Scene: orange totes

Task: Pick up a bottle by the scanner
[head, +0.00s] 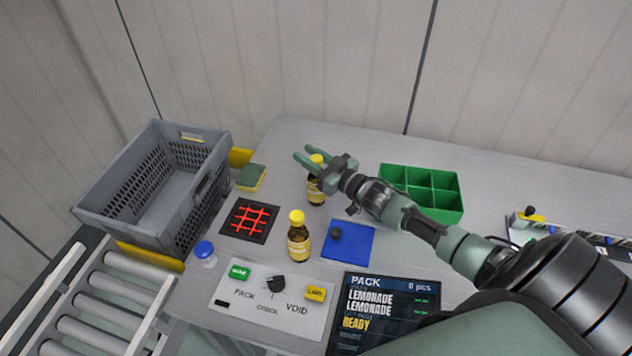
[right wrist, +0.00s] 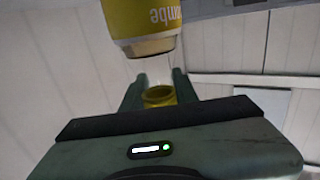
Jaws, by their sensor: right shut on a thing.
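A brown bottle (head: 316,192) with a yellow cap and yellow label stands roughly upright at my right gripper (head: 308,156), beyond the scanner pad. The gripper is shut on it near its top. In the right wrist view the fingers (right wrist: 160,90) flank a yellow cap, and the bottle's yellow label (right wrist: 145,18) fills the top. Whether its base touches the table is unclear. A second similar bottle (head: 298,245) stands nearer. The black square with glowing red lines (head: 262,233), seemingly the scanner, lies left of it. My left gripper is not in view.
A grey crate (head: 103,214) stands on the left beside a roller conveyor (head: 95,318). A green divided tray (head: 455,215), a blue mat (head: 355,253), a sponge (head: 251,176) and a blue-capped jar (head: 204,251) are on the table. A button panel (head: 245,290) and screen (head: 385,285) are in front.

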